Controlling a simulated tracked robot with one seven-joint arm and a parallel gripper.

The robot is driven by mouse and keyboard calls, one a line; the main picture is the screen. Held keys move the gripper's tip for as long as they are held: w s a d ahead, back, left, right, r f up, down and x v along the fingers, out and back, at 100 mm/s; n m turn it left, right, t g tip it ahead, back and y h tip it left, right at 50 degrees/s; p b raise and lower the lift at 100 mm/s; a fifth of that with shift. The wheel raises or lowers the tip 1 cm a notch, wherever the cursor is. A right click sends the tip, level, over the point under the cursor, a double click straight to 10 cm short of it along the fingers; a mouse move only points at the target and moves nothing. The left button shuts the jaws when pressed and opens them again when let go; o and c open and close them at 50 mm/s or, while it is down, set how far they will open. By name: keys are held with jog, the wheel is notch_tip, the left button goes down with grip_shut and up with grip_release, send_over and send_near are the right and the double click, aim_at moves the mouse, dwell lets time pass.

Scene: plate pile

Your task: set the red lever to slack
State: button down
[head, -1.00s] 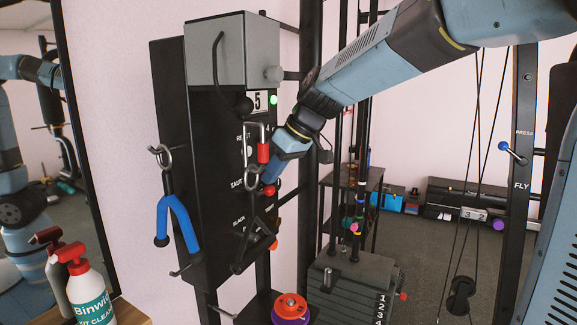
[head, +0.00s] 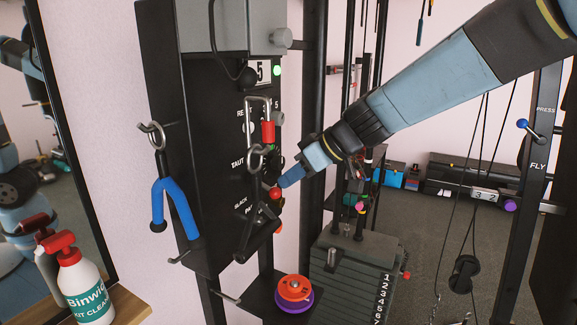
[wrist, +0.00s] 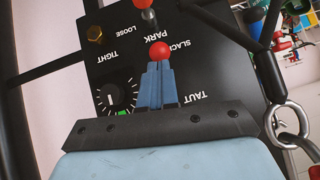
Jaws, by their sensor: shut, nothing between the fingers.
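The red lever's ball knob (head: 275,193) stands out from the front of the black machine column (head: 178,110), about level with the SLACK label. In the wrist view the red knob (wrist: 160,50) lies beside the SLACK lettering, away from TAUT. My gripper (head: 284,182) is shut and empty. Its fingertips (wrist: 158,66) are right at the knob, on the TAUT side of it, above it in the head view. They seem to touch it. The lever's shaft is hidden behind the knob and fingers.
A second red knob (wrist: 142,3) sits near PARK and LOOSE. A weight stack (head: 350,270) stands lower right.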

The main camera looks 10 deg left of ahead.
jog(key=shift+a+f, duration=0.15)
jog(key=shift+f, duration=2.7)
jog(key=s+d+f, duration=0.1)
jog(key=s+d, duration=0.1)
jog(key=d, duration=0.7)
jog(key=shift+d+f, duration=0.25)
jog(key=shift+d, duration=0.1)
